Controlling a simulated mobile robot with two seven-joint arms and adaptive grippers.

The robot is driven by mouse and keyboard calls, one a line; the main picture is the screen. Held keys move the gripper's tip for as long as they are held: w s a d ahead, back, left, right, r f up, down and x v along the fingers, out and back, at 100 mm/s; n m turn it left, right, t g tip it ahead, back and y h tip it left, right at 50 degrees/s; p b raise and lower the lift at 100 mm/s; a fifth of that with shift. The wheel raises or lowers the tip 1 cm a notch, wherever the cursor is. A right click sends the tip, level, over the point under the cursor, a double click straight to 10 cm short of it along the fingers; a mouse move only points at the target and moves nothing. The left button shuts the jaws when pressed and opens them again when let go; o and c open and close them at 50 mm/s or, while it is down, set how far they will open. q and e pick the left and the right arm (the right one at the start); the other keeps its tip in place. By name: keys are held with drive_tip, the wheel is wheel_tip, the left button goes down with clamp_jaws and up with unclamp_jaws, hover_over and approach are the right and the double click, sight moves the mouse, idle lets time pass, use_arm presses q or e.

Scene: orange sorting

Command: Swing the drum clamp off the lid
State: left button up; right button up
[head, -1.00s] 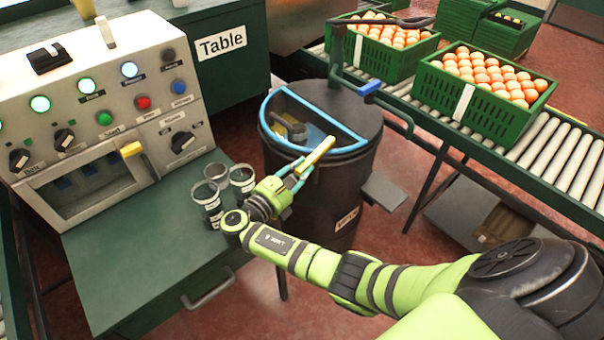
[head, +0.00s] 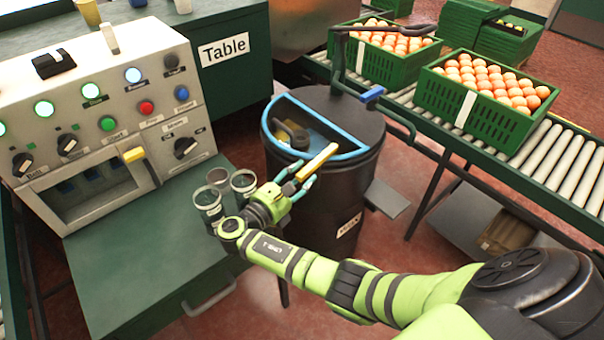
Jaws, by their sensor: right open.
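The dark drum (head: 335,195) stands beside the bench. A blue half-round rim (head: 335,120) frames part of its lid (head: 345,103), with a dark fitting (head: 290,133) visible inside the rim. A yellow bar (head: 317,162), which looks like the clamp's handle, slants across the near edge of the blue rim. My right gripper (head: 300,182) is open at the lower end of this bar, its light-blue fingers close to it. I cannot tell whether they touch it. My left gripper is not in view.
A bent post with a blue-ended lever (head: 372,94) stands behind the drum. Several glass jars (head: 209,203) stand on the green bench left of my gripper. A control panel (head: 100,100) is at the left. Crates of eggs or oranges (head: 480,105) sit on the roller conveyor at the right.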

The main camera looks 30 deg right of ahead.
drive_tip(key=v, duration=1.1)
drive_tip(key=shift+r, duration=0.1)
